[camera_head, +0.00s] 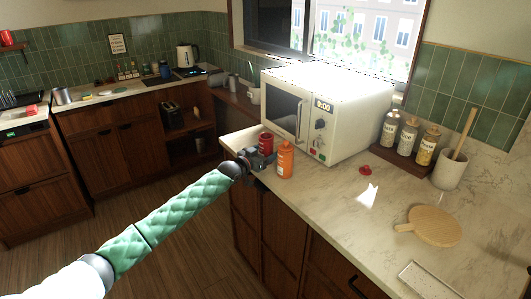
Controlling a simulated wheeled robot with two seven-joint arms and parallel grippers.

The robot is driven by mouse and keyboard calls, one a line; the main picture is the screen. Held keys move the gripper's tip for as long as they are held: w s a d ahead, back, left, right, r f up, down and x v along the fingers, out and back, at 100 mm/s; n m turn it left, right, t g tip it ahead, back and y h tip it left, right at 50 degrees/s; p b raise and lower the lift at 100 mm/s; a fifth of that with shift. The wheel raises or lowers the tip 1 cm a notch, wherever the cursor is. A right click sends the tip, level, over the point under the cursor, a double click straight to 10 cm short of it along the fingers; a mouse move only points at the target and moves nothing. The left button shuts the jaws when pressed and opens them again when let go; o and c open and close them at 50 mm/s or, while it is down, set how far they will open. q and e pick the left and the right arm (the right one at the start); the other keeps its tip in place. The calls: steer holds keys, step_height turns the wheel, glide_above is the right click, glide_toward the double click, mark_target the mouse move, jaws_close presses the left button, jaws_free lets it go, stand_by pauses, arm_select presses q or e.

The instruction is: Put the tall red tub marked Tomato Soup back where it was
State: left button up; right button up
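A red tub (266,142) stands upright near the counter's left front corner, in front of the microwave. Its label is too small to read, and its lower part is hidden by my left gripper (262,160). My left arm, in a green quilted sleeve, reaches in from the lower left. The dark gripper is right at the tub, on its near side. I cannot tell whether its fingers are closed on the tub. An orange bottle (285,161) stands close to the right of the tub and gripper. My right gripper is out of view.
A white microwave (325,112) stands behind the tub. A small red item (365,170) lies on the counter (330,205). Jars (408,135) stand on a wooden tray at the right. A round wooden board (434,226) lies further forward. The counter between is mostly clear.

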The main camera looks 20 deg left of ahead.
arm_select(q)
steer(key=shift+r, duration=0.15)
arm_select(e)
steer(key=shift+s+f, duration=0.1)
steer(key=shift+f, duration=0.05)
arm_select(q)
steer(key=shift+s+a+f, duration=0.2)
steer(key=shift+s, duration=0.15)
steer(key=b+v, duration=0.2)
steer(key=v, duration=0.9)
steer(key=shift+r+b, duration=0.2)
steer(key=shift+b, duration=0.2)
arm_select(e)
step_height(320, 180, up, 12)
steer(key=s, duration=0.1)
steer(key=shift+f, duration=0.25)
